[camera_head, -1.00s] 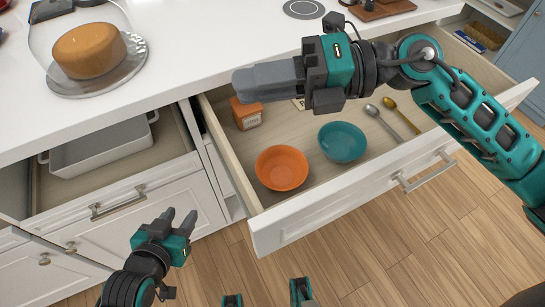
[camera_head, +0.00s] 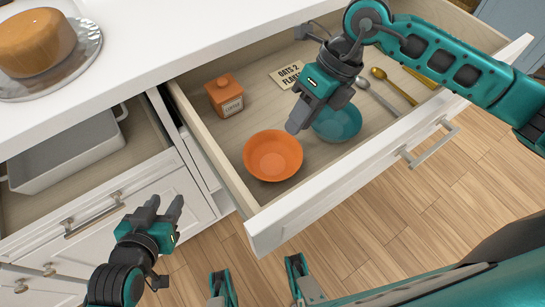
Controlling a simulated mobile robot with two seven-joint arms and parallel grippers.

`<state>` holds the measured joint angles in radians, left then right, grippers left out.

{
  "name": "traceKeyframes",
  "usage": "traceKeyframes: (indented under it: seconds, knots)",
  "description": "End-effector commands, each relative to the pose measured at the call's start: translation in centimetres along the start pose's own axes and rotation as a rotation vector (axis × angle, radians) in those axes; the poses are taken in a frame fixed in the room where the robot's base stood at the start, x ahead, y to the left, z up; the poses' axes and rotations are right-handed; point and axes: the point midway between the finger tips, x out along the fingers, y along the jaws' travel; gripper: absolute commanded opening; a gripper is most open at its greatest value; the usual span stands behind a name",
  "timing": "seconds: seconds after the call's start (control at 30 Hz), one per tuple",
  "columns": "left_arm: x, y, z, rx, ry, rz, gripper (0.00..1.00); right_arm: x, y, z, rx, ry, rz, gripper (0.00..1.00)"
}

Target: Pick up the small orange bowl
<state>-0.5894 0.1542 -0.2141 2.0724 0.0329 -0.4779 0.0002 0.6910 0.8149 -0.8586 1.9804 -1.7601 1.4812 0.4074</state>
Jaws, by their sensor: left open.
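The small orange bowl (camera_head: 273,156) sits upright and empty in the open drawer, near its front left corner. A teal bowl (camera_head: 338,124) stands to its right, partly hidden by my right gripper. My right gripper (camera_head: 297,126) points down over the drawer, just up and right of the orange bowl and in front of the teal bowl. It holds nothing that I can see, and its finger gap is not visible. My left gripper (camera_head: 163,207) is open and empty, outside the drawer at the lower left.
A second open drawer with a grey dish (camera_head: 70,152) is at left. A cake (camera_head: 35,42) stands on the white counter (camera_head: 150,50).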

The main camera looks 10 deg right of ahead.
Motion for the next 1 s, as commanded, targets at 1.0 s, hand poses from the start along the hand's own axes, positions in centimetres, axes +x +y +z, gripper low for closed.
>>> traceKeyframes:
  seconds: [1.0]
  knots:
    - [0.4,0.2,1.0,-0.009,-0.006,0.002,0.43,5.5,0.2,-0.7,-0.001,0.000,0.002,0.00]
